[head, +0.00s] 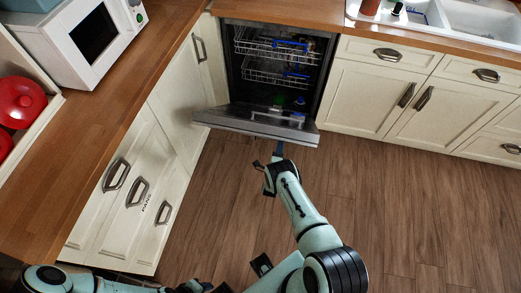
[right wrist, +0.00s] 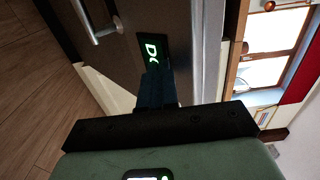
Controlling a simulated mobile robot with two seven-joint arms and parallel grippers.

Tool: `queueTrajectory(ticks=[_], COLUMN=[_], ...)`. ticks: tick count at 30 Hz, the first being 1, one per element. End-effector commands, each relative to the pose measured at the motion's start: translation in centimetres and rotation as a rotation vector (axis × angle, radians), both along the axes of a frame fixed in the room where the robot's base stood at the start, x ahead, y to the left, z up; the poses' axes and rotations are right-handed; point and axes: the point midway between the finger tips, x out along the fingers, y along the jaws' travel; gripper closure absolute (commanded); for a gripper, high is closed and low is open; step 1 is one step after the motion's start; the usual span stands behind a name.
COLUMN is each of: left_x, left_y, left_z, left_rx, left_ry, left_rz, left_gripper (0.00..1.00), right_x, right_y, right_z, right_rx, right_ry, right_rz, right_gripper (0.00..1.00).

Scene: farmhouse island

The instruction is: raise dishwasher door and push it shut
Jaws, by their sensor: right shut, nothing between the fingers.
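The dishwasher door (head: 212,118) hangs partly open, tilted outward from the dishwasher (head: 237,85) in the head view. Its free edge faces me. In the right wrist view the door's dark outer face (right wrist: 125,60) fills the upper middle, with a bar handle (right wrist: 97,30) and a lit display (right wrist: 153,48). My right gripper (head: 279,149) is shut and empty, at the outer side of the door near its right half. Its dark fingers (right wrist: 153,84) point at the door face by the display; I cannot tell whether they touch. My left arm shows at the bottom left; its jaws are unclear.
Two wire racks (head: 275,75) sit inside the dishwasher. Cream cabinets with handles stand left (head: 140,185) and right (head: 365,95). A microwave (head: 90,40) and red pot (head: 20,100) are at the left. The wooden floor (head: 390,210) is clear at the right.

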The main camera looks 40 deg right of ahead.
Motion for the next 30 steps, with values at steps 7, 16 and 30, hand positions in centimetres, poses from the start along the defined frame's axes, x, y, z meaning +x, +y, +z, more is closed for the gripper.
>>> queueTrajectory(ticks=[7, 16, 30], left_x=[-0.1, -0.5, -2.2], left_y=[0.0, 0.0, 0.0], left_z=[-0.1, -0.9, -5.2], left_rx=[0.000, 0.000, 0.000], left_ry=[0.001, 0.006, 0.026], left_rz=[0.000, 0.000, 0.000], left_gripper=[0.58, 0.58, 0.58], right_x=[0.6, 4.0, 9.2], right_y=[-0.8, -5.0, -11.1], right_z=[0.8, 5.6, 12.4], right_rx=[-0.001, -0.004, -0.003], right_ry=[-0.002, -0.005, -0.004], right_rz=[-0.002, -0.003, -0.002], right_gripper=[1.00, 1.00, 1.00])
